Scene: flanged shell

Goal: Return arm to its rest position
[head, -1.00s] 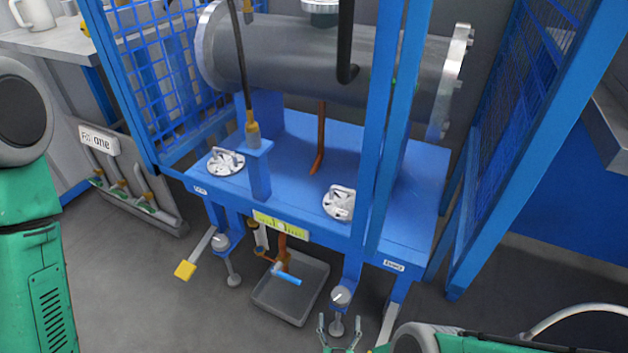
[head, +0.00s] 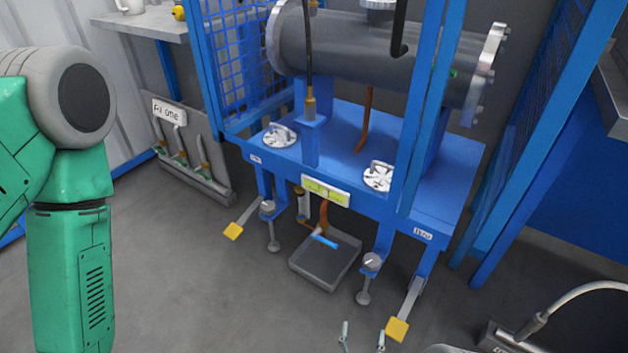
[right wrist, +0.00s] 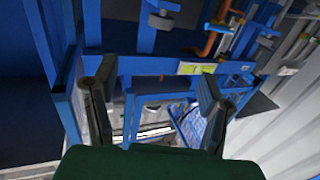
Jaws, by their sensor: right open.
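My right gripper (head: 363,339) shows only its fingertips at the bottom edge of the head view. They are spread apart with nothing between them, over the grey floor in front of the blue stand (head: 455,190). In the right wrist view my right gripper (right wrist: 156,88) has two dark fingers wide apart, with blue frame parts seen beyond them and nothing held. The grey flanged shell (head: 370,52) lies across the top of the stand, clear of the gripper. My left arm fills the left side of the head view; its gripper is out of frame.
A yellow-ended pedal (head: 397,329) stands close right of the right fingertips; another yellow pedal (head: 233,231) is farther left. A grey tray (head: 319,271) lies under the stand. Blue mesh panels (head: 243,62) flank the shell. The floor at front left is open.

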